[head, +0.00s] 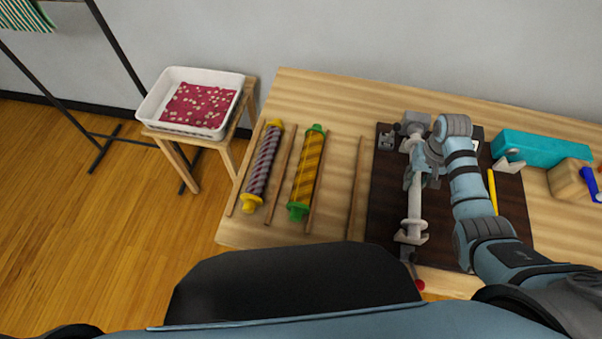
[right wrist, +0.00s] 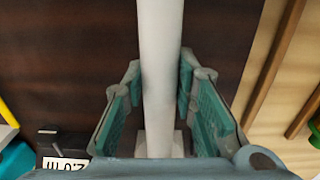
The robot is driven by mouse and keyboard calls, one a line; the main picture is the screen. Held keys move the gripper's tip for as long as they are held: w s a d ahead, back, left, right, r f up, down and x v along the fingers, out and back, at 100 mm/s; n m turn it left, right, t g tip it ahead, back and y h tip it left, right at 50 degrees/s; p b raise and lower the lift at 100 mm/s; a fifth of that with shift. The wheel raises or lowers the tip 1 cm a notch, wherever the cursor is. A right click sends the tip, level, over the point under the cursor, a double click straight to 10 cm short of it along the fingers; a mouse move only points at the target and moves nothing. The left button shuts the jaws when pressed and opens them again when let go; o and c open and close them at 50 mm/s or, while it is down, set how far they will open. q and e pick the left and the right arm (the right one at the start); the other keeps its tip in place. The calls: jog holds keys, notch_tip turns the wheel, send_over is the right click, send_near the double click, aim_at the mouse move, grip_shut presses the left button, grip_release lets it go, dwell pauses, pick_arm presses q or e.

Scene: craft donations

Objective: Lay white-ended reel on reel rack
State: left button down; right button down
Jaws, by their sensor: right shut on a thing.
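My right gripper (head: 415,172) is shut on a pale white reel (head: 414,205), gripping it around its shaft. The reel lies lengthwise, between grey fittings on a dark board. In the right wrist view the fingers (right wrist: 160,80) flank the white shaft (right wrist: 160,45). Its ends are partly hidden by my gripper and the fittings. The reel rack is a row of wooden rods (head: 357,190) at the table's left. A yellow-ended reel (head: 264,165) and a green-ended reel (head: 308,175) lie between its rods. The space right of the green-ended reel is empty. My left gripper is out of view.
The dark board (head: 385,210) carries the grey fittings (head: 411,237) and a lever with a red knob (head: 419,285). A yellow stick (head: 492,192), teal case (head: 540,148) and wooden block (head: 570,178) are at right. A white tray (head: 165,85) stands on a stool at left.

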notch_tip(320, 180, up, 3)
jog(key=p, duration=0.3)
jog(key=shift+r, duration=2.55)
jog(key=shift+a+f, duration=0.1)
